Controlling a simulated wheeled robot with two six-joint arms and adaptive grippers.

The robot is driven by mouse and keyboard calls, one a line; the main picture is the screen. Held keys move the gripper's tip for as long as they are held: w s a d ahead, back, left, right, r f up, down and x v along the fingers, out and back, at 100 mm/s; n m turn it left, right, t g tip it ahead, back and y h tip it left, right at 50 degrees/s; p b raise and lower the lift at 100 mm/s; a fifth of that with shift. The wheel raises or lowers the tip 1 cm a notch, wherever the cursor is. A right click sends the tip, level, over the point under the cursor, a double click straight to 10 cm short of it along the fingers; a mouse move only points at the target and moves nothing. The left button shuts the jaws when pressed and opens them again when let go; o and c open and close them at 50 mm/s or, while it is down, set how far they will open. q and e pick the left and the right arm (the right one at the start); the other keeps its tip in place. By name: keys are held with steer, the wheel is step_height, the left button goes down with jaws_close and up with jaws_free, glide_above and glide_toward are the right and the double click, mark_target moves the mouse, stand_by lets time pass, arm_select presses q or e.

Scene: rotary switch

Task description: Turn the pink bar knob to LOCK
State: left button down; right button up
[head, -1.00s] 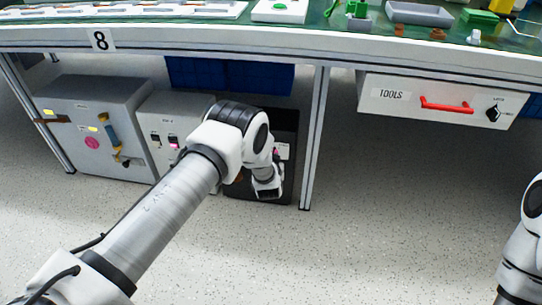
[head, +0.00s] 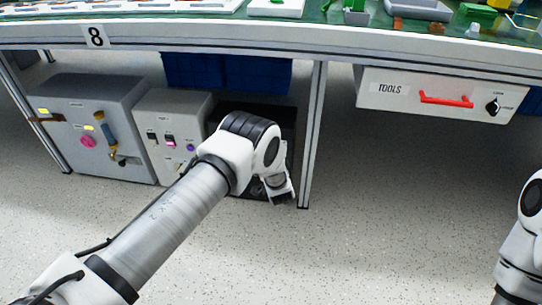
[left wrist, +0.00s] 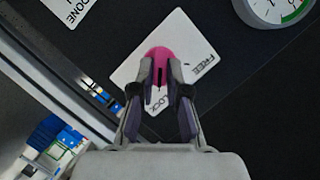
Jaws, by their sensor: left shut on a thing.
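The pink bar knob (left wrist: 158,52) sits on a white plate (left wrist: 125,74) on a dark panel in the left wrist view. The plate reads FREE at the right and LOCK below the knob. My left gripper (left wrist: 160,72) is shut on the knob, one finger on each side. The bar runs roughly up and down in that view, toward the LOCK word, with a dark line between the fingers. In the head view the knob is hidden behind my left wrist, at the black box (head: 272,118) under the bench. My right gripper is out of view.
A round gauge (left wrist: 274,8) and a DONE label (left wrist: 68,10) are on the same panel. Left of the black box stand a box with switches (head: 170,118) and a grey cabinet (head: 95,110). A bench leg (head: 313,135) stands close right of my left wrist.

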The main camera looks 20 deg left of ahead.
arm_select(q)
steer(key=shift+w+a+r, duration=0.1)
steer(key=shift+w+r, duration=0.15)
steer(key=shift+r, duration=0.05)
steer(key=c, duration=1.2)
jaws_free()
steer(key=shift+o, duration=0.2)
steer(key=shift+f, duration=0.15)
steer(key=shift+f, duration=0.1)
steer(key=shift+s, duration=0.15)
steer(key=v, duration=1.2)
